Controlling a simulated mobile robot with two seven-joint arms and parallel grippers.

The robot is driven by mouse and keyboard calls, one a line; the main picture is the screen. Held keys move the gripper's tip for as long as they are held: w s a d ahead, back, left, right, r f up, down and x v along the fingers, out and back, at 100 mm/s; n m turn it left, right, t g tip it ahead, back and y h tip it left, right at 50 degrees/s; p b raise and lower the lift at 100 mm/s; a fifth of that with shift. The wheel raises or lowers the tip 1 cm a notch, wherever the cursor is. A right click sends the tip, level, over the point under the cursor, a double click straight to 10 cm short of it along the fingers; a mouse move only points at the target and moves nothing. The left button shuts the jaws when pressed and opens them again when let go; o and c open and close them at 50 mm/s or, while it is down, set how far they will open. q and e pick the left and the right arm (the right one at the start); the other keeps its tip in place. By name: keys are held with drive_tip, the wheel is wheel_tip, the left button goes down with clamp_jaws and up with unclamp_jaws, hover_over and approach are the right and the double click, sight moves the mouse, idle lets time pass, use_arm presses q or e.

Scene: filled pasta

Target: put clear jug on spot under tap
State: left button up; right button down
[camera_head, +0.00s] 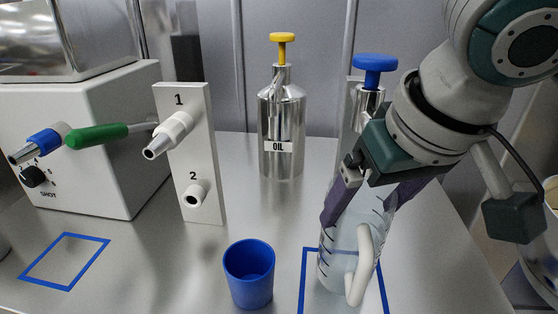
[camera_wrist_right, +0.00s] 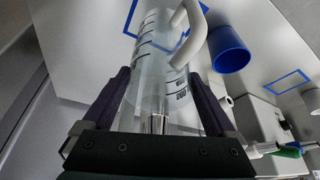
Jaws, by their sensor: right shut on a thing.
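The clear jug (camera_head: 341,262) with its white handle stands upright at the lower right of the head view, over a blue square outline (camera_head: 303,285). I cannot tell whether its base touches the counter. My right gripper (camera_head: 362,205) is shut on the jug's upper body from both sides. In the right wrist view the marked jug (camera_wrist_right: 160,85) sits between the dark fingers of my gripper (camera_wrist_right: 163,105). The tap (camera_head: 42,144) with a blue sleeve is on the white machine at the left. The blue-outlined spot (camera_head: 38,275) lies on the counter below it.
A blue cup (camera_head: 249,275) stands just left of the jug. A white panel (camera_head: 197,150) with two numbered nozzles and a green-handled lever (camera_head: 96,136) stand between jug and spot. A steel oil bottle (camera_head: 282,130) and a blue-topped pump bottle (camera_head: 374,68) are behind.

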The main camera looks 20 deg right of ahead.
drive_tip(key=shift+s+d+f, duration=0.15)
drive_tip(key=shift+s+f, duration=0.15)
drive_tip(key=shift+f, duration=0.4)
unclamp_jaws()
drive_tip(key=shift+f, duration=0.1)
drive_tip(key=w+r+p+v, duration=0.1)
drive_tip(key=p+v, duration=0.2)
drive_tip(key=v, duration=1)
drive_tip(key=s+a+f+n+y, duration=0.3)
drive_tip(key=a+f, duration=0.5)
drive_tip(key=s+d+f+g+h, duration=0.1)
drive_tip(key=s+d+f+h, duration=0.1)
drive_tip(key=s+d+f, duration=0.3)
wheel_tip(320, 180, down, 2)
drive_tip(key=s, duration=0.3)
drive_tip(key=shift+n, duration=0.4)
